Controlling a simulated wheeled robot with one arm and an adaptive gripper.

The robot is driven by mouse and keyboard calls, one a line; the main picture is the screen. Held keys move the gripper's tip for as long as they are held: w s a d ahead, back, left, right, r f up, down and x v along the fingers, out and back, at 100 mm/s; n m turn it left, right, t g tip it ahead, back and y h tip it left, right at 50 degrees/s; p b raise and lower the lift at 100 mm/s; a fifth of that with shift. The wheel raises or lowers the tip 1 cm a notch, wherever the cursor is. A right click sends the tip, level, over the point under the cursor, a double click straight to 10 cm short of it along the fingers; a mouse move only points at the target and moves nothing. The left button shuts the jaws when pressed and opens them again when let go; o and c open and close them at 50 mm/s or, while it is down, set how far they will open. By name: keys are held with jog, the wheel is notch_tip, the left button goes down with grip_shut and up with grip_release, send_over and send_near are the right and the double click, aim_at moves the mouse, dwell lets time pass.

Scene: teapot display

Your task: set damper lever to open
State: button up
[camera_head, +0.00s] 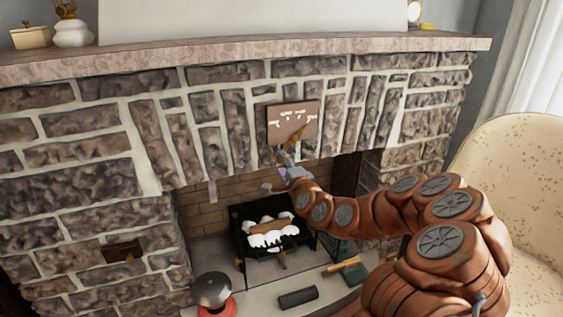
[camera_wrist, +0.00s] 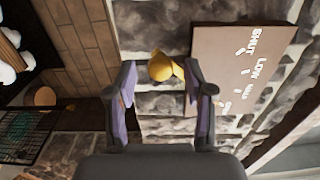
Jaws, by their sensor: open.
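The damper plate (camera_head: 280,128) is a brown panel on the stone above the firebox opening. In the wrist view the plate (camera_wrist: 228,45) carries white words, with SHUT and LOW readable and the others too small or cut off. The damper lever (camera_head: 299,134) is brass-coloured; its rounded yellow end (camera_wrist: 163,67) shows between my fingertips in the wrist view. My gripper (camera_wrist: 160,82) is open, with a finger on either side of the lever end and visible gaps at both sides. In the head view my gripper (camera_head: 284,161) is just below the plate and partly hides the lever. Which mark the lever points to is unclear.
The stone mantel (camera_head: 200,50) projects above the plate. Below, a dark fire grate (camera_head: 240,238) holds logs and white lumps. A dark-domed red object (camera_head: 212,292), a dark roll (camera_head: 298,298) and a green object (camera_head: 354,272) lie on the hearth. A cream armchair (camera_head: 525,170) stands at right.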

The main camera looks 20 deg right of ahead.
jog(key=shift+s, duration=2.4)
jog(key=s+a+f+n+g+y, duration=0.2)
jog(key=s+a+f+n+g, duration=0.25)
jog(key=s+a+n, duration=0.2)
jog(key=s+a+f+n+g+y, duration=0.2)
jog(key=s+a+f+n+g, duration=0.1)
jog(key=s+a+n+g, duration=0.35)
jog(key=s+d+r+n+g+h, duration=0.15)
jog(key=s+n+g+h, duration=0.55)
jog(key=s, duration=2.5)
notch_tip(320, 180, up, 25)
jog(key=s+m+g+y+p, duration=0.1)
jog(key=s+y+p, duration=0.1)
jog(key=p, duration=2)
jog(key=shift+s+a+f+m+g+y, duration=0.15)
jog(key=shift+s+m+g+y, duration=0.25)
jog(key=shift+y, duration=0.1)
